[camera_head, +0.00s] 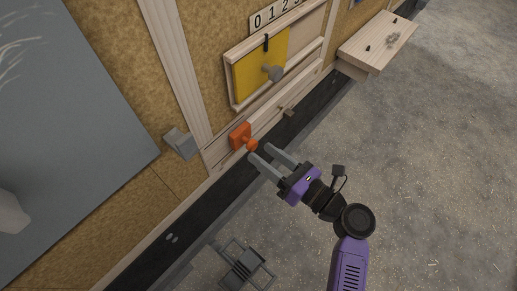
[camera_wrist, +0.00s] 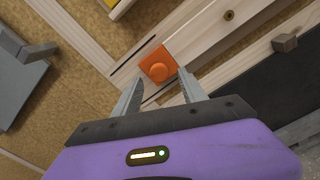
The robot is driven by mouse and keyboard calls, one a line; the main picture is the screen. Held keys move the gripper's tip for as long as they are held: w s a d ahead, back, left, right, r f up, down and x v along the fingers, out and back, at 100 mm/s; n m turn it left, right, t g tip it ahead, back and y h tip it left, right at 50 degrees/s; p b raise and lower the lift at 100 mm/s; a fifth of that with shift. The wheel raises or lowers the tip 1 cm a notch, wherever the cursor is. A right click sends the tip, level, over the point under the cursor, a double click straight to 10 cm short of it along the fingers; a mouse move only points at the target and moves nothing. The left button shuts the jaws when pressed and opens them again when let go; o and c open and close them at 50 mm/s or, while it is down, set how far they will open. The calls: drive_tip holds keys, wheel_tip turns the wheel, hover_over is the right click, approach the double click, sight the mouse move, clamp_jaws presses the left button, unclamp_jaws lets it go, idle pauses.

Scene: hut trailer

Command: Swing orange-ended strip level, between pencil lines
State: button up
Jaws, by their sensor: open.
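A pale wooden strip (camera_head: 272,122) with an orange end block (camera_head: 239,135) and round orange knob (camera_head: 251,145) lies along the wall below the yellow panel. In the wrist view the strip (camera_wrist: 205,45) runs up right from the orange block (camera_wrist: 157,64), past a brass-coloured pivot (camera_wrist: 229,15). Thin dark lines (camera_wrist: 129,69) show on the wood beside the orange end; I cannot tell whether they are the pencil lines. My gripper (camera_head: 260,152) is open, its fingertips close to the knob. In the wrist view the knob appears between the fingers (camera_wrist: 160,82); contact is unclear.
A grey bracket (camera_head: 181,143) juts out at left. A small wooden peg (camera_head: 288,112) stands right of the orange end. A wooden shelf (camera_head: 377,42) projects at upper right. Floor at right is open.

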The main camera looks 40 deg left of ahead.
drive_tip(key=d, duration=0.4)
drive_tip(key=shift+s+d, duration=0.2)
drive_tip(key=shift+d, duration=0.2)
